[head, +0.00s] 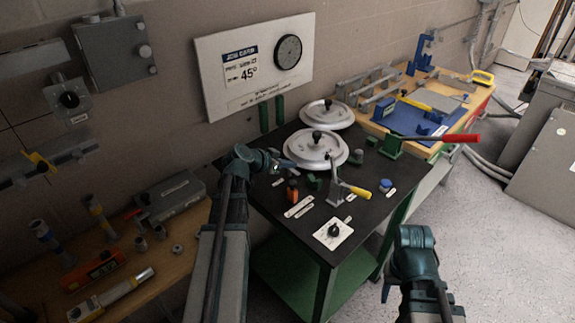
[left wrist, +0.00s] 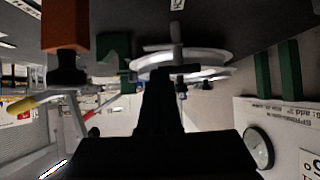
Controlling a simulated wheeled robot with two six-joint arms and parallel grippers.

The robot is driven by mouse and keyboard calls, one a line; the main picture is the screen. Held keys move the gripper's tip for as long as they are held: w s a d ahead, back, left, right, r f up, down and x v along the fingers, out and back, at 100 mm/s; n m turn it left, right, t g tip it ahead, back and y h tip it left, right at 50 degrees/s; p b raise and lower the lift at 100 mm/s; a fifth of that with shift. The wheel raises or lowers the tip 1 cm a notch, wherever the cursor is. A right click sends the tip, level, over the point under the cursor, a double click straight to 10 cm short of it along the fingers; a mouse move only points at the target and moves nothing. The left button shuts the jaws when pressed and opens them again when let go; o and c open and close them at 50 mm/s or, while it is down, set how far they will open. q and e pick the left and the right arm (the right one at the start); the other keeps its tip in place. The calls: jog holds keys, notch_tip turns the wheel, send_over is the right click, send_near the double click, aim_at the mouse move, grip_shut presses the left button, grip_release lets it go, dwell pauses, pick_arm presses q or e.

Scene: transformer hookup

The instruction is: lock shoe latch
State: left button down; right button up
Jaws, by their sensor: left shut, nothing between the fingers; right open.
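A bending station on a black-topped table (head: 262,208) carries a round white disc (head: 318,151) with a black centre knob. A metal lever with a yellow grip (head: 361,192) stands tilted in front of the disc. A green clamp with a red-handled lever (head: 460,138) stands at the right; I cannot tell which part is the shoe latch. My left gripper (head: 288,163) is shut and empty at the disc's left edge. In the left wrist view its dark fingers (left wrist: 162,88) point toward the disc (left wrist: 185,60). My right gripper (head: 413,237) is open and empty, right of the table.
A small orange block (head: 292,190) stands near my left gripper. A blue knob (head: 386,184) and a dial plate (head: 333,233) sit on the tabletop. A second white disc (head: 327,114) lies behind. A wall board (head: 255,65) reads 45°.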

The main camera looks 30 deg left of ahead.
aim_at(298, 174)
pick_arm(q)
jog(key=shift+d+n+y, duration=0.3)
jog(key=shift+n+y, duration=0.3)
jog(key=shift+n, duration=0.1)
jog(key=shift+w+d+n+t+y, duration=0.15)
jog(key=shift+d+n+t+y, duration=0.15)
jog(key=shift+n+y, duration=0.45)
jog(key=shift+w, duration=0.15)
jog(key=shift+w+d, duration=0.3)
jog(key=shift+w, duration=0.05)
jog(key=shift+w+d+n+y, duration=0.2)
jog(key=shift+d+n+y, duration=0.1)
jog(key=shift+n+y, duration=0.45)
jog(key=shift+w, duration=0.3)
jog(key=shift+w+d+n+y, duration=0.1)
jog(key=shift+w+n+y, duration=0.2)
jog(key=shift+n+y, duration=0.6)
jog(key=shift+w, duration=1)
